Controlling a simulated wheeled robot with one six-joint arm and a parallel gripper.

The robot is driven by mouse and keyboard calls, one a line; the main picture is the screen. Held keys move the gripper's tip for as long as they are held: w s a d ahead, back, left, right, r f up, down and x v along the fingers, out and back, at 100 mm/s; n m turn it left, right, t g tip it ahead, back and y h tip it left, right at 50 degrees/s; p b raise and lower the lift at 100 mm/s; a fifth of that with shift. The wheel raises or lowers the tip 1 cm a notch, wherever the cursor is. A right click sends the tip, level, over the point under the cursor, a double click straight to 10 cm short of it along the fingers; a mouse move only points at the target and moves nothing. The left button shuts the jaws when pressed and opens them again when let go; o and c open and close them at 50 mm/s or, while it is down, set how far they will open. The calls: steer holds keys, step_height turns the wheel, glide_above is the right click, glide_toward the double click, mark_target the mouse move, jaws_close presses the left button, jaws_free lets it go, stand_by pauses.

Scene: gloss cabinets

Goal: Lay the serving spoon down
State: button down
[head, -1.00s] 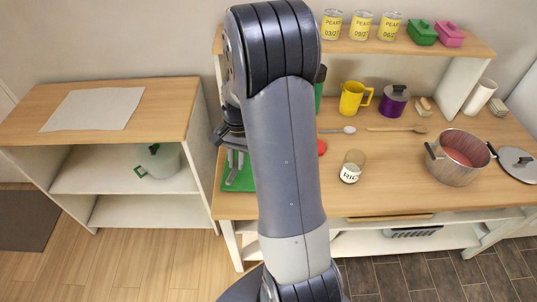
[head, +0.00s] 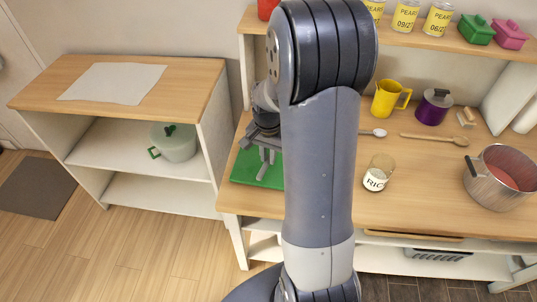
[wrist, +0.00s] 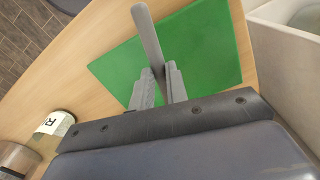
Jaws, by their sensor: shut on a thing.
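My gripper (wrist: 160,74) is shut on a grey, bar-like thing (wrist: 147,36), which looks like part of the serving spoon; no bowl of it shows. It sticks up past the fingertips in the wrist view, over a green board (wrist: 205,45). In the head view my gripper (head: 265,160) is over the same green board (head: 250,171) at the left end of the counter, partly hidden by my arm. I cannot tell how high above the board the held thing is.
A small metal spoon (head: 376,133), wooden spoon (head: 436,138), rice jar (head: 377,174), yellow mug (head: 390,98), purple pot (head: 434,107) and large pot (head: 498,178) stand or lie on the counter. A low cabinet (head: 190,85) with a pale sheet (head: 113,83) is at left.

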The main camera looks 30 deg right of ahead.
steer(key=shift+f+b, duration=2.5)
steer(key=shift+f, duration=0.75)
steer(key=c, duration=1.3)
jaws_free()
step_height(320, 180, up, 11)
steer(key=shift+f+p, duration=0.1)
steer(key=shift+p, duration=0.25)
